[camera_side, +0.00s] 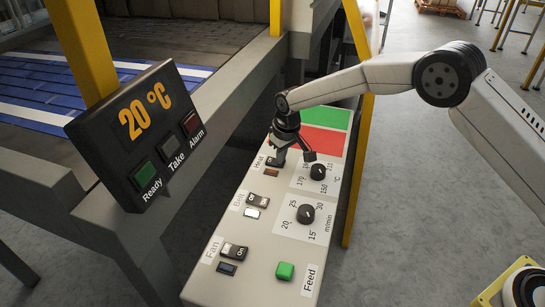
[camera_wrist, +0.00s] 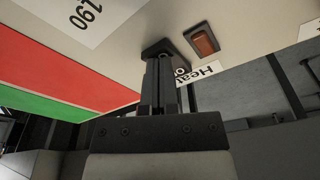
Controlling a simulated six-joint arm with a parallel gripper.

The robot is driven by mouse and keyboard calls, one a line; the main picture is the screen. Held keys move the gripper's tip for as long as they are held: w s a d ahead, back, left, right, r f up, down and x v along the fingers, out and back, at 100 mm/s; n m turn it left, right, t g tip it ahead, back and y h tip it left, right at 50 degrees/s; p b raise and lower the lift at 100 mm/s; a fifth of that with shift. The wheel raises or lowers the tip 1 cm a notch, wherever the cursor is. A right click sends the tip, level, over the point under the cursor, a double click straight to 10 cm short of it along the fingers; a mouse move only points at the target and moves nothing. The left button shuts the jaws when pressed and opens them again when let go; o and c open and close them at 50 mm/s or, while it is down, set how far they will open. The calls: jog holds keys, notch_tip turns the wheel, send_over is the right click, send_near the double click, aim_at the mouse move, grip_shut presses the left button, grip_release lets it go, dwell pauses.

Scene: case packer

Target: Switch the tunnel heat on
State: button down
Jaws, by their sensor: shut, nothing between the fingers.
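The heat switch (camera_side: 272,163) is a black rocker at the far end of the control panel, largely hidden by my gripper. In the wrist view the switch (camera_wrist: 176,46) shows as a black frame next to the "Heat" label (camera_wrist: 207,70). My gripper (camera_side: 281,156) is shut and empty, pointing down with its fingertips at the switch; in the wrist view the fingers (camera_wrist: 159,62) overlap it. I cannot tell whether they press it or which way the rocker is tipped. The heat lamp (camera_side: 271,173) is dull orange-brown, also seen beside the switch in the wrist view (camera_wrist: 205,40).
The temperature dial (camera_side: 318,172) stands close right of my gripper, with the speed dial (camera_side: 306,213) nearer. The belt switch (camera_side: 258,199), fan switch (camera_side: 234,251) and green feed button (camera_side: 285,271) lie nearer. The display (camera_side: 146,116) reads 20 °C. A yellow post (camera_side: 358,150) runs along the panel's right side.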

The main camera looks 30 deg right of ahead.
aim_at(285, 165)
jog(key=shift+r, duration=3.45)
jog(key=shift+d, duration=0.1)
jog(key=s+d+m, duration=0.1)
jog(key=s+d, duration=0.3)
jog(key=s, duration=0.6)
jog(key=s+d+m, duration=0.1)
jog(key=s+d, duration=0.4)
jog(key=s, duration=0.5)
jog(key=s+d+m, duration=0.1)
jog(key=s+d, duration=0.4)
jog(key=s, duration=0.6)
jog(key=shift+d+r+t, duration=0.25)
jog(key=shift+r+t, duration=0.1)
jog(key=shift+t, duration=0.05)
